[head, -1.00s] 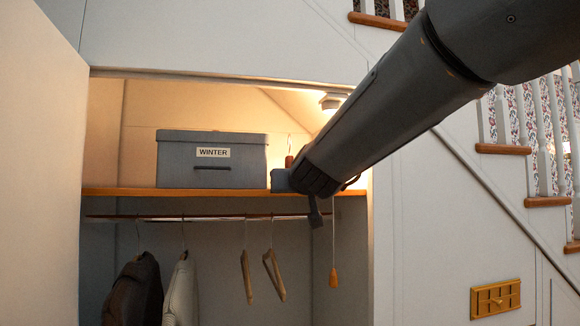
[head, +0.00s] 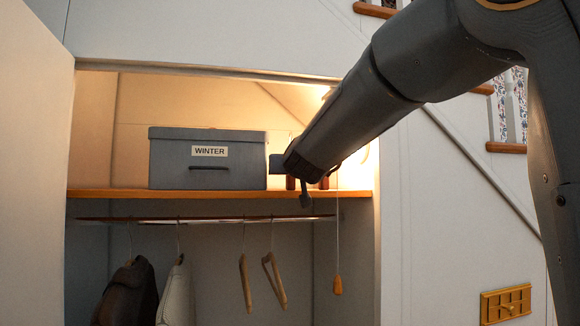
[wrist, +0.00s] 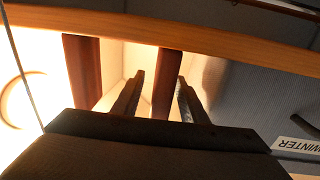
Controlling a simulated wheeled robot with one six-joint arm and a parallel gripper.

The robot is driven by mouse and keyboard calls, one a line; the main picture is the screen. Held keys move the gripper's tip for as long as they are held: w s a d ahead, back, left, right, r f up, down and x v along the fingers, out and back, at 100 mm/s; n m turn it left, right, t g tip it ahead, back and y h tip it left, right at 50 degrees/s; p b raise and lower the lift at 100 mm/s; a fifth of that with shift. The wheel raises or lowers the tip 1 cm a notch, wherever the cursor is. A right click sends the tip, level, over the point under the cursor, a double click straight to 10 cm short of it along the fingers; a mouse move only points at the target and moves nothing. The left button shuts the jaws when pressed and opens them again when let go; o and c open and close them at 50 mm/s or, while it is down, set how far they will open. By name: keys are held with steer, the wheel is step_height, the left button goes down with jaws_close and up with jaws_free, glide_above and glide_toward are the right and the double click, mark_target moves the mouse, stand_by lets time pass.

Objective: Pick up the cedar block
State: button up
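Two reddish-brown upright wooden pieces stand on the closet shelf, right of the grey box. One, the likely cedar block (wrist: 166,85), shows between my fingers in the wrist view; the other piece (wrist: 82,70) stands apart to the left. In the head view the lower parts of a left piece (head: 290,183) and a right piece (head: 324,183) show below my gripper (head: 277,163). My gripper (wrist: 160,80) is open in the wrist view, its fingers on either side of the near piece. I cannot tell whether they touch it. My arm hides the pieces' tops in the head view.
The grey box labelled WINTER (head: 208,172) stands close left of my gripper. The wooden shelf edge (head: 120,194) runs below. Under it are a rail with coats and hangers (head: 244,285), and a pull cord with a wooden knob (head: 337,285). The closet's right wall is near my arm.

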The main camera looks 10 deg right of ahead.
steer(key=shift+w, duration=0.55)
jaws_close()
steer(key=shift+r, duration=0.15)
